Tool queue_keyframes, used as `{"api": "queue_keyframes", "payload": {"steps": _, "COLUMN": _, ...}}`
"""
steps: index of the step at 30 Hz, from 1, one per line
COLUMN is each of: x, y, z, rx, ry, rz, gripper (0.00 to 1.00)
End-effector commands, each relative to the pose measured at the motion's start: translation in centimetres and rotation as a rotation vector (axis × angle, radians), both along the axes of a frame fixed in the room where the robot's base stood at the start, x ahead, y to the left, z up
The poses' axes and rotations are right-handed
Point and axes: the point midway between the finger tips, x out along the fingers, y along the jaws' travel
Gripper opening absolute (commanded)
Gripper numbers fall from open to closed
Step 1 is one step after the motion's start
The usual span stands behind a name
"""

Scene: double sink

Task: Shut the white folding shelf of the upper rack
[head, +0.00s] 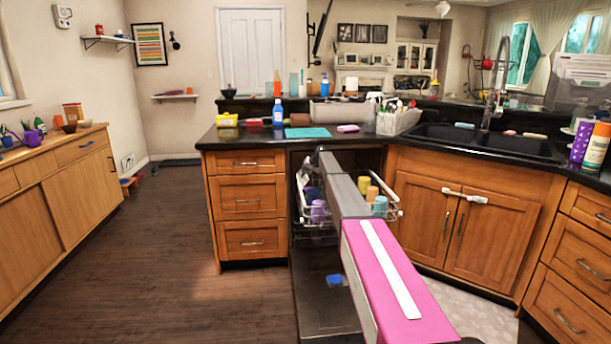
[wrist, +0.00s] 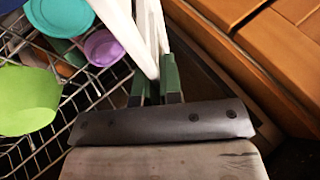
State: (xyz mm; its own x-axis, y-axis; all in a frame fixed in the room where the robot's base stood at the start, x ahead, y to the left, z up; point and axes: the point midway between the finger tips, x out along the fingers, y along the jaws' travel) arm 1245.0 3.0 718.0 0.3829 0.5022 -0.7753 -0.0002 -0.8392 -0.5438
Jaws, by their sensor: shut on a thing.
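In the wrist view, the green-padded fingers of my gripper (wrist: 155,86) are closed on a long white strip, which looks like the edge of the white folding shelf (wrist: 142,38). The strip runs up and away from the fingers, over the side of the wire rack. The upper rack (wrist: 50,150) carries a teal cup, a purple cup and a green item beside the fingers. In the head view, the upper rack (head: 394,212) is pulled out of the open dishwasher. My arm hides its middle and most of the shelf, and my gripper's fingertips are not clear there.
The open dishwasher door (head: 318,290) lies low beneath my arm. Drawers (head: 245,200) stand left of the opening and wooden cabinets (head: 425,215) stand right. Coloured cups (head: 364,185) sit in the rack.

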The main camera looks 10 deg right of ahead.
Motion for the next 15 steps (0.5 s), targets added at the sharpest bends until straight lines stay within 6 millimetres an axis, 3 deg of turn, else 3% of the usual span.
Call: {"api": "queue_keyframes", "payload": {"steps": 15, "x": 0.0, "y": 2.1, "z": 0.9, "rx": -0.346, "ry": -0.001, "rz": 0.002, "gripper": 0.0}}
